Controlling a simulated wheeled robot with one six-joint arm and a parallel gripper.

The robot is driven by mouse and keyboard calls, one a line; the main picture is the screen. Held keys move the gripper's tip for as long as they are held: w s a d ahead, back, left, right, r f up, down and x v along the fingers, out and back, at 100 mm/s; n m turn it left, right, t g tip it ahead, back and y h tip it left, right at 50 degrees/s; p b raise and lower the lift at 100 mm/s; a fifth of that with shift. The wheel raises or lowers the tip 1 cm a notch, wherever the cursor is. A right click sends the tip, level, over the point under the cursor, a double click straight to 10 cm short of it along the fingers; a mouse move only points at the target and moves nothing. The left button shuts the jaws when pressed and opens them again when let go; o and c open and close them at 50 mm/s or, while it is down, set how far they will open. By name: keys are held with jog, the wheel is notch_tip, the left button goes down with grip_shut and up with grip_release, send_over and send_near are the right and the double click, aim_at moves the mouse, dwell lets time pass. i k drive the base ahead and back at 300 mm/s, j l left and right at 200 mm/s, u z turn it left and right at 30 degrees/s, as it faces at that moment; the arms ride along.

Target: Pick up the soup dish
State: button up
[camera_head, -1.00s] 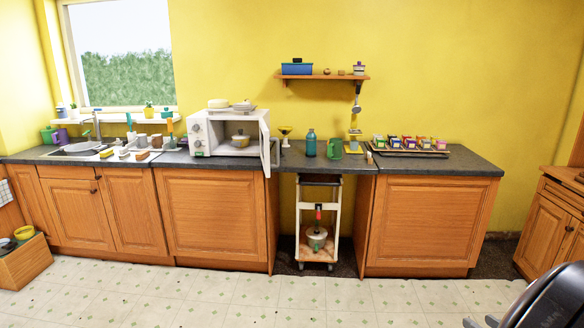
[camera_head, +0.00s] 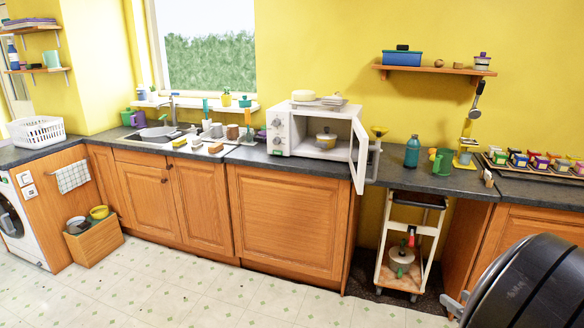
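No dish is plainly marked as the soup dish. A small lidded dish (camera_head: 326,141) with a yellowish knob stands inside the open white microwave (camera_head: 283,148) on the counter. A pale round dish (camera_head: 304,95) and a stack of flat plates (camera_head: 333,100) lie on top of the microwave. I cannot tell which of these is the soup dish. My arm fills the lower right corner, with metal parts of my gripper (camera_head: 455,304) at its left edge, far from the dishes. Its fingers are mostly hidden, and no held thing shows.
The microwave door (camera_head: 359,155) stands open toward me. A teal bottle (camera_head: 412,151) and green mug (camera_head: 442,161) stand right of it. Left are the sink (camera_head: 158,131) and several small items. A trolley (camera_head: 408,240) stands under the counter. The tiled floor (camera_head: 240,300) in front is clear.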

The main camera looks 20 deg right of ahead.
aim_at(320, 144)
jog(key=i+j+u, duration=0.15)
jog(key=i, duration=2.05)
jog(key=i+z, duration=0.3)
jog(key=i, duration=0.3)
jog(key=i+z, duration=0.3)
jog(key=i, duration=0.35)
jog(key=i+j+z, duration=0.35)
jog(key=i, duration=0.25)
jog(key=i+z, duration=0.2)
